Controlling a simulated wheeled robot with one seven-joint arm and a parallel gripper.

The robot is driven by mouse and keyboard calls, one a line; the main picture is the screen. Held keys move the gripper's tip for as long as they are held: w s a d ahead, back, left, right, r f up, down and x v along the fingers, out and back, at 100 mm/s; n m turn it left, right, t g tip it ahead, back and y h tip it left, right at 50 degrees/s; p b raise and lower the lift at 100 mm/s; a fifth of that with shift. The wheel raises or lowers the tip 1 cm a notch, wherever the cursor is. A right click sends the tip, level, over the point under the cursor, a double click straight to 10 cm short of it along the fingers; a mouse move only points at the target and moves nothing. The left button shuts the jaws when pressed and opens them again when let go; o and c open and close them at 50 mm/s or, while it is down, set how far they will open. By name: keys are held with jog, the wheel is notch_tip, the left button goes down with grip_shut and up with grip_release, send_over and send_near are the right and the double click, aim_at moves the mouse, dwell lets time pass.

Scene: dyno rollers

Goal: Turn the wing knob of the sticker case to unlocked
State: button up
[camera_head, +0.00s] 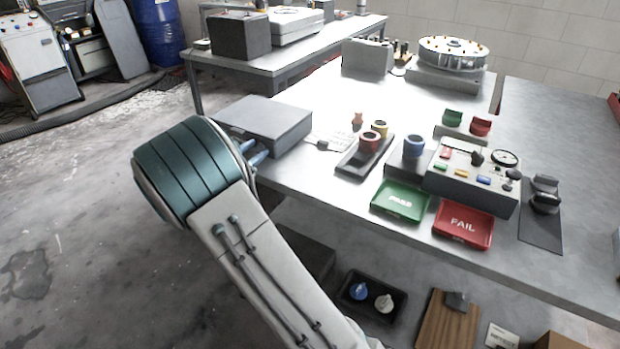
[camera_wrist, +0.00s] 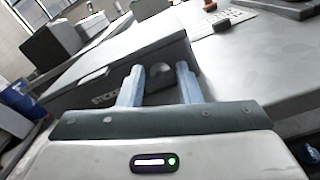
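The sticker case (camera_head: 268,120) is a closed grey box at the left edge of the bench. In the wrist view its front face (camera_wrist: 88,100) carries partly hidden lettering that starts "STICKE". The wing knob (camera_wrist: 160,70) is a small grey rounded piece on a dark patch of that face. My gripper (camera_wrist: 159,68) is open, with one blue finger on each side of the knob and visible gaps between. I cannot tell how deep the fingertips reach. In the head view the gripper (camera_head: 254,150) is at the case's front, and my arm hides the knob.
Right of the case lie a keypad-like white sheet (camera_head: 330,140) and a dark tray (camera_head: 350,168) with coloured rings. Green PASS (camera_head: 400,214) and red FAIL (camera_head: 447,232) trays sit near the front edge. The floor left of the bench is clear.

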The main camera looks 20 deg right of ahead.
jog(key=n+p, duration=0.4)
jog(key=shift+w+a+r, duration=0.1)
jog(key=shift+w+r, duration=0.05)
jog(key=shift+r, duration=0.2)
jog(key=v, duration=1.4)
jog(key=s+d+r+m+g+y+p, duration=0.35)
jog(key=s+d+m+g, duration=0.5)
jog(key=d, duration=0.35)
jog(key=s+d+r+m+g+y+p, duration=0.1)
jog(key=s+r+m+y, duration=0.1)
jog(key=s+m, duration=0.3)
jog(key=s+d+r+m+g+y+p, duration=0.1)
jog(key=s+r+m+y, duration=0.2)
jog(key=s, duration=0.6)
jog(key=shift+s+r+m+y+p, duration=0.25)
jog(key=shift+m+y+p, duration=0.15)
jog(key=shift+m+y, duration=0.8)
jog(key=shift+d+m, duration=0.1)
jog(key=shift+m, duration=0.15)
